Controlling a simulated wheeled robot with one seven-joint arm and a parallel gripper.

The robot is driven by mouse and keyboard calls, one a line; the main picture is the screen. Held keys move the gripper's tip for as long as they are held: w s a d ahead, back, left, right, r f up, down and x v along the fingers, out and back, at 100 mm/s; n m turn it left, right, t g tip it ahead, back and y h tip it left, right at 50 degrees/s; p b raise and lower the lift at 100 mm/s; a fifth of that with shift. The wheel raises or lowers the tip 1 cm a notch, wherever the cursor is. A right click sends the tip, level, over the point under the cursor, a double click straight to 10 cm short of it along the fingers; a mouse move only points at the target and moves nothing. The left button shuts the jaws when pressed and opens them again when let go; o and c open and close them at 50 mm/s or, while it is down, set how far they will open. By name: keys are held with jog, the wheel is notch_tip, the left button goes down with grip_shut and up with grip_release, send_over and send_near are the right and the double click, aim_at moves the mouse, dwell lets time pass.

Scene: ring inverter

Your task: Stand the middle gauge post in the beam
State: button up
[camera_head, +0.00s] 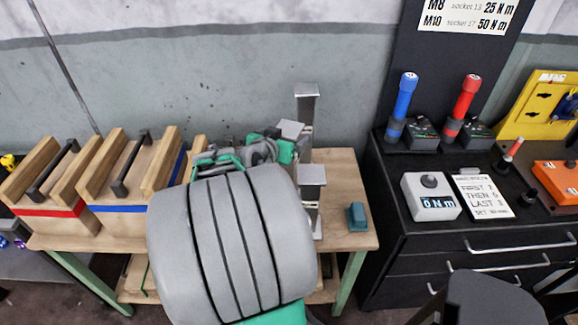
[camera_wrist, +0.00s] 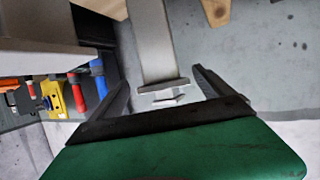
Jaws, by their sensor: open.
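In the head view a tall grey post with a flat square top (camera_head: 307,112) stands at the back of the wooden table. A second flat-topped grey post (camera_head: 312,178) stands nearer, with a smaller tilted grey plate between them. I cannot tell for certain which is the middle gauge post, and the beam is not clearly visible. In the wrist view a grey post (camera_wrist: 151,40) with a flange at its end lies between the two dark fingers of my gripper (camera_wrist: 158,78). The fingers are open, with gaps on both sides of it. My arm hides much of the table.
Two wooden holders with dark handles, one red-striped (camera_head: 48,190) and one blue-striped (camera_head: 128,180), stand on the left. A small teal block (camera_head: 357,216) lies right of the posts.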

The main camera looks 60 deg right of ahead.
aim_at(290, 130)
jog(key=x, duration=0.3)
jog(key=shift+w+d+f, duration=0.1)
jog(key=shift+w+d, duration=0.05)
jog(key=shift+d, duration=0.15)
jog(key=shift+a, duration=0.1)
grip_shut()
dwell(0.6)
